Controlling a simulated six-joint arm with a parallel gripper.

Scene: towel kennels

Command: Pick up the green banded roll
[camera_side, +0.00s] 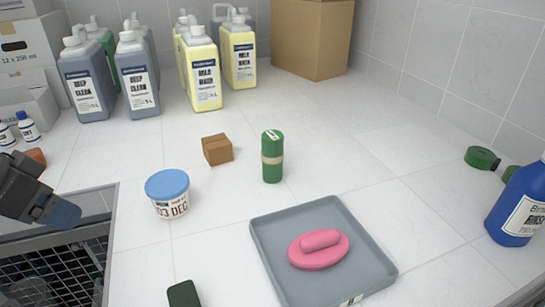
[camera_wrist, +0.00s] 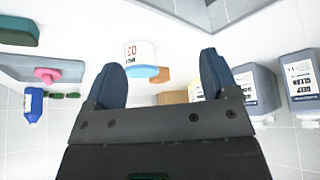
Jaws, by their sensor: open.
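The green banded roll (camera_side: 272,157) stands upright on the white tiled counter in the side view. It is a green cylinder with a beige band round its middle and a pale label on top. I cannot make it out in the wrist view, where a finger may hide it. My gripper (camera_side: 62,214) is at the left edge of the side view, above the wire crate and well apart from the roll. In the wrist view my gripper (camera_wrist: 162,66) has its two dark blue fingers spread, with nothing held between them.
A blue-lidded tub (camera_side: 168,194) and a small brown box (camera_side: 217,149) stand left of the roll. A grey tray (camera_side: 377,273) holding a pink item lies in front. A wire crate (camera_side: 112,200) is at lower left. Several bottles (camera_side: 205,75) line the back.

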